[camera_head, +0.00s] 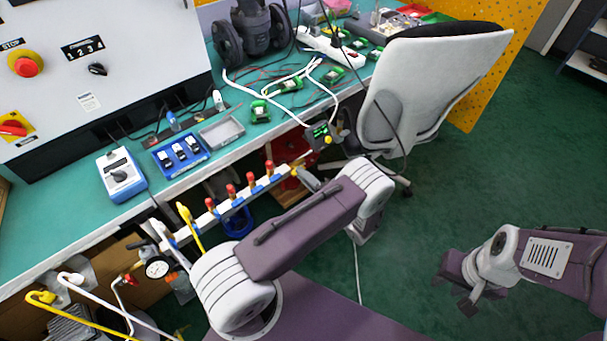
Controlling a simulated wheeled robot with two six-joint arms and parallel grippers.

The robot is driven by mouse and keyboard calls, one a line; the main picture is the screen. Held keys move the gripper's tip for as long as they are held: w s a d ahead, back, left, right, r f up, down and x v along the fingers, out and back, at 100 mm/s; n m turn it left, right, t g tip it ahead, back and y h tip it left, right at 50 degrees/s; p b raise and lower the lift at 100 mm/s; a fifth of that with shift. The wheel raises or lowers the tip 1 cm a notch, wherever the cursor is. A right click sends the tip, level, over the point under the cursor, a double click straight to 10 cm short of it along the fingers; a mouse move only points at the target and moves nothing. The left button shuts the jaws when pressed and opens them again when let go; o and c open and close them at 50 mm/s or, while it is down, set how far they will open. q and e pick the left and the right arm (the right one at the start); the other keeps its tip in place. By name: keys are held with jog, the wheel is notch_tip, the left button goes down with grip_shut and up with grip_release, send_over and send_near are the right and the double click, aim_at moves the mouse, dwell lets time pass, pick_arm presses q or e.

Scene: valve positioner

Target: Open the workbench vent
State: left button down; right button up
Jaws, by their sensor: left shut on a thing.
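A white pipe manifold (223,207) runs along the front edge of the workbench, with several red-capped valves on it. A small fitting (296,167) is at its right end. My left gripper (307,178) is at this end, shut on the fitting, and partly hidden behind my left arm's purple and white links. I cannot make out which part is the vent or how it is set. My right gripper (463,294) is open and empty over the green floor at the right, far from the bench.
A grey office chair (425,85) stands right of the manifold. A small device with a green display (320,134) is by the bench edge. A pressure gauge (158,268) and yellow-handled pipes are at the lower left. The floor around my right gripper is free.

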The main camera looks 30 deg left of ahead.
pick_arm(q)
jog(key=shift+f+m, duration=0.1)
jog(key=shift+m, duration=0.2)
jog(key=c, duration=1.5)
grip_release()
jog(key=shift+d, duration=0.1)
jog(key=v, duration=0.9)
